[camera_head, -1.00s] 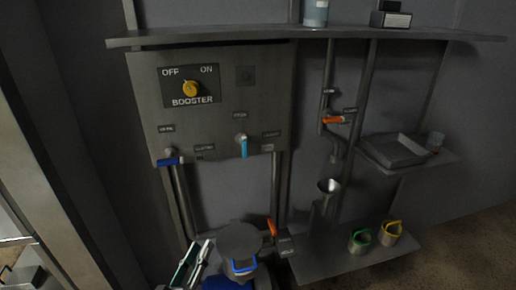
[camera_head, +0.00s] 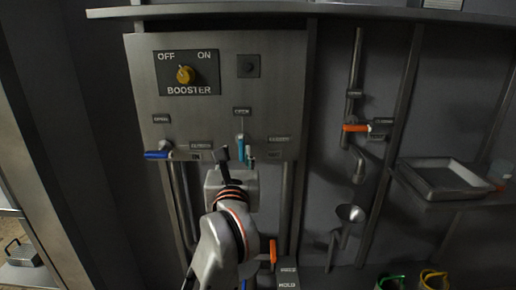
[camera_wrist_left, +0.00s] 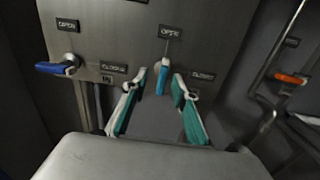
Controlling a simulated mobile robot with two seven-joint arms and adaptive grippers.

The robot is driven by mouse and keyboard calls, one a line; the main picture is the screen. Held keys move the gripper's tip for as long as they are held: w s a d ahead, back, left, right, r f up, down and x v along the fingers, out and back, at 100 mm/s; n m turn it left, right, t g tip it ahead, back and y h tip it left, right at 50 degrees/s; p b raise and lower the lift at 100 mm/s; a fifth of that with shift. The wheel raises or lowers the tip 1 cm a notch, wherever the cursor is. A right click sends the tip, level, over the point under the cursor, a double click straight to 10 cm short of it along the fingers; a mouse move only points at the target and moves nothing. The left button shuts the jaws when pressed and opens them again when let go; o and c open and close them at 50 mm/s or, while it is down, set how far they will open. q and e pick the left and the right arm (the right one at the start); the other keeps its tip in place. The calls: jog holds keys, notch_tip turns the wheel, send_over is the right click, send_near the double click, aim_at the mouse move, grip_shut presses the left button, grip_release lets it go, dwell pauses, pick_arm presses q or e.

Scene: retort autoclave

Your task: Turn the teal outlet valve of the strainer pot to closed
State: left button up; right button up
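The teal valve handle (camera_head: 240,143) hangs down from its pivot on the grey panel, below an OPEN label (camera_head: 242,111). A CLOSED label (camera_head: 278,139) is to its right. It also shows in the left wrist view (camera_wrist_left: 162,80). My left gripper (camera_head: 237,154) is raised in front of the panel, partly covering the handle's lower end. In the left wrist view my left gripper (camera_wrist_left: 159,82) is open, with one teal-padded finger on each side of the handle and gaps between. Contact is not visible. My right gripper is not in view. I cannot pick out the strainer pot.
A blue handle (camera_head: 157,155) points left on the same panel. The yellow booster knob (camera_head: 185,75) is above. An orange handle (camera_head: 355,128) is on the pipe at right, above a metal funnel (camera_head: 351,213). A tray (camera_head: 440,178) sits on the right shelf.

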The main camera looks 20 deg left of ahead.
aim_at(241, 144)
pick_arm(q)
jog(key=x, duration=0.4)
jog(key=d+b+x, duration=0.1)
jog(key=x, duration=0.1)
jog(key=shift+w+a+f, duration=0.15)
jog(key=shift+w+f, duration=0.05)
jog(key=shift+w, duration=0.3)
jog(key=shift+w+a+r, duration=0.15)
jog(key=shift+w, duration=0.4)
grip_shut()
